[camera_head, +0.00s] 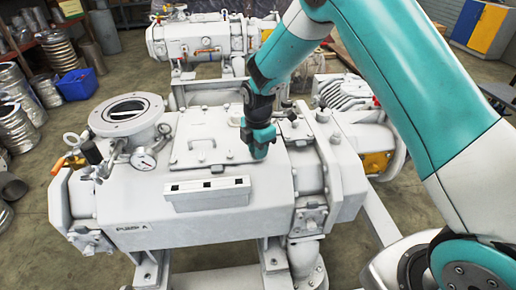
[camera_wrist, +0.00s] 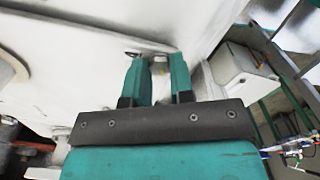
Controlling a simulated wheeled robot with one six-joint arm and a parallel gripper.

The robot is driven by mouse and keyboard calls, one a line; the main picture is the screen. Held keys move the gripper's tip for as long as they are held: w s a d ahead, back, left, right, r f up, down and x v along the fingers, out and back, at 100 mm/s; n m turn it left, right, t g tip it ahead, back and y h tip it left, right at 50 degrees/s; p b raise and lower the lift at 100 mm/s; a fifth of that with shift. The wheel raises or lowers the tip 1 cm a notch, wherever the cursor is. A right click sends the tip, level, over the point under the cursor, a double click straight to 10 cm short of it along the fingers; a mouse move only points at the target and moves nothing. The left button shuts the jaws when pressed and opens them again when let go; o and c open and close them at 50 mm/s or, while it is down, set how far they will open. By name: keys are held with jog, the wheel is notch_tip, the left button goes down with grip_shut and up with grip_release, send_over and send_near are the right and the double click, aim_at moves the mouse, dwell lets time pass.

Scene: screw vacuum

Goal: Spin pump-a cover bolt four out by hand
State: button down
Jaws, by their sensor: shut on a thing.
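Pump A (camera_head: 130,205) is a large white body with "PUMP A" on its front. Its square cover plate (camera_head: 190,150) lies on the top face and has a handle. My gripper (camera_head: 262,153) points down at the cover's right front corner. In the wrist view my gripper (camera_wrist: 158,62) has its two teal fingers closed around a small pale bolt (camera_wrist: 157,68) at the white surface. The fingers hide most of the bolt, so I cannot tell how far out it stands.
A white tray (camera_head: 235,196) with dark square slots sits on the pump's front slope. A pressure gauge (camera_head: 143,160) and a round flanged port (camera_head: 127,115) stand at the left. A second white pump (camera_head: 200,38) is behind. A blue bin (camera_head: 76,85) is on the floor.

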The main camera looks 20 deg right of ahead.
jog(key=shift+s+f, duration=0.1)
jog(key=shift+f, duration=0.1)
jog(key=c, duration=1)
grip_release()
jog(key=shift+r, duration=0.2)
notch_tip(320, 180, up, 17)
jog(key=shift+r+b, duration=0.1)
jog(key=shift+b, duration=0.8)
